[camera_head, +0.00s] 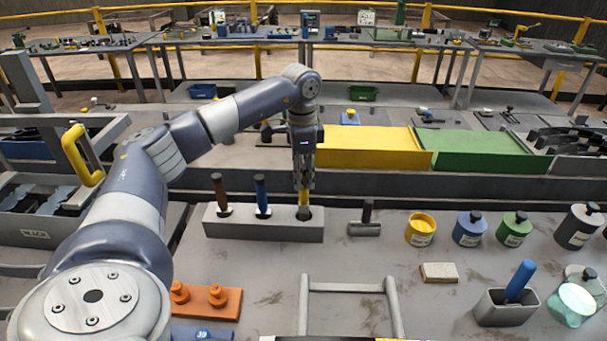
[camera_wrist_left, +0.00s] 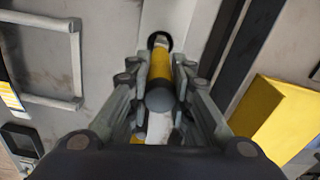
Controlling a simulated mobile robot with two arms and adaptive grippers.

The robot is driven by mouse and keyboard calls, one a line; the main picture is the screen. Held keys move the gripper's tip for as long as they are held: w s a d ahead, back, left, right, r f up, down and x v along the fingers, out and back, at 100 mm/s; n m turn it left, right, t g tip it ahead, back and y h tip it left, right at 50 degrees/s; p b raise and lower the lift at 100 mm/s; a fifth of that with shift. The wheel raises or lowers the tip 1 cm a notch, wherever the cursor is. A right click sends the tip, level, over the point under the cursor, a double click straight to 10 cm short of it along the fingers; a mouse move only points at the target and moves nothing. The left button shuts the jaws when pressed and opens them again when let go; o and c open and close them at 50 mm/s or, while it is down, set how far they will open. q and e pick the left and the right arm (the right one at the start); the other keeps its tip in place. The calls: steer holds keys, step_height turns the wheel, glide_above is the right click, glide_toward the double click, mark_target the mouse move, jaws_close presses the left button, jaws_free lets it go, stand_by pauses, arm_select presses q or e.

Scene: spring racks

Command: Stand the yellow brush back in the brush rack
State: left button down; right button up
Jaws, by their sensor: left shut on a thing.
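The yellow brush (camera_head: 304,200) is upright at the right end of the grey brush rack (camera_head: 270,233), its lower end at the right-hand hole. How deep it sits in the hole is hard to tell. My left gripper (camera_head: 304,184) points straight down and is shut on the brush handle. In the left wrist view the yellow handle (camera_wrist_left: 160,68) runs between the fingers (camera_wrist_left: 160,100) toward the dark hole. A brown-handled brush (camera_head: 219,192) and a blue-handled brush (camera_head: 262,194) stand in the rack's other places. My right gripper is not in view.
Yellow (camera_head: 421,229), blue (camera_head: 469,229) and green (camera_head: 513,230) pots stand farther right. An orange block with pegs (camera_head: 205,299) and a grey frame (camera_head: 348,287) are in front. Yellow (camera_head: 370,148) and green bins (camera_head: 490,150) lie behind.

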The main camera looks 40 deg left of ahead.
mark_target(304, 167)
arm_select(q)
steer(key=shift+f+b, duration=0.45)
steer(key=shift+f, duration=0.5)
steer(key=shift+f+b, duration=0.45)
steer(key=shift+f, duration=0.4)
steer(key=c, duration=0.9)
jaws_free()
steer(key=shift+r, duration=0.2)
steer(key=shift+r+p, duration=0.55)
steer(key=shift+p, duration=0.15)
steer(key=shift+r+p, duration=2.45)
steer(key=shift+r, duration=0.4)
steer(key=shift+f, duration=0.1)
